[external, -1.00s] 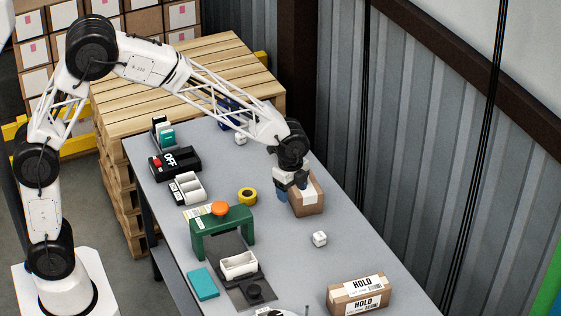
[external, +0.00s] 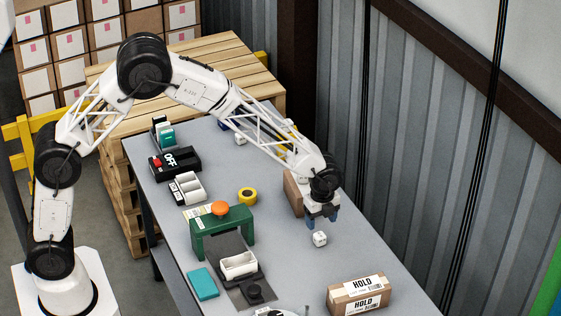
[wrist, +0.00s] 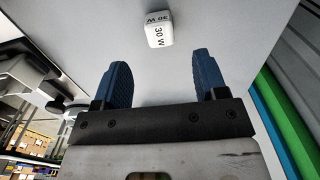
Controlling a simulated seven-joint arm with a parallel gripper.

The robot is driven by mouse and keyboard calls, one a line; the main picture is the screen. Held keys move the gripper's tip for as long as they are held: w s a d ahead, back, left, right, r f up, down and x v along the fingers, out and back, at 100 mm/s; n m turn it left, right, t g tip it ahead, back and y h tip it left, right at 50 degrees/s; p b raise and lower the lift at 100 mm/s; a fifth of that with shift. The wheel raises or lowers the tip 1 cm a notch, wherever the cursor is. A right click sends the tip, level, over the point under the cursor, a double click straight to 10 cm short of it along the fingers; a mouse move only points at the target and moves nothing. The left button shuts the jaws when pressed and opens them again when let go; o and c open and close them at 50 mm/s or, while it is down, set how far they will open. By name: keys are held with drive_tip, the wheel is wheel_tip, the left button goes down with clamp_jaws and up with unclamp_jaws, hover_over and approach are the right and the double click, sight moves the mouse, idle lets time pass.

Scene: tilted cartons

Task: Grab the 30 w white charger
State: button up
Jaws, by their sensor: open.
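The white charger (external: 320,239) is a small white cube on the grey table, right of the green stand. In the wrist view the charger (wrist: 158,29) shows "30 W" on its faces and lies beyond the fingertips, roughly midway between them. My gripper (external: 321,222) is just above and behind the charger in the external view. Its two blue fingers (wrist: 158,62) are apart with nothing between them.
A brown carton (external: 293,194) stands close behind my gripper. A HOLD carton (external: 358,295) lies at the front right. The green stand (external: 222,232) with an orange button and yellow tape (external: 247,196) are to the left. Another white cube (external: 240,140) sits farther back.

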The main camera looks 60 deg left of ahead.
sight(320, 234)
drive_tip(key=shift+f, duration=1.3)
drive_tip(key=shift+f, duration=2.6)
drive_tip(key=c, duration=1)
drive_tip(key=shift+r, duration=0.15)
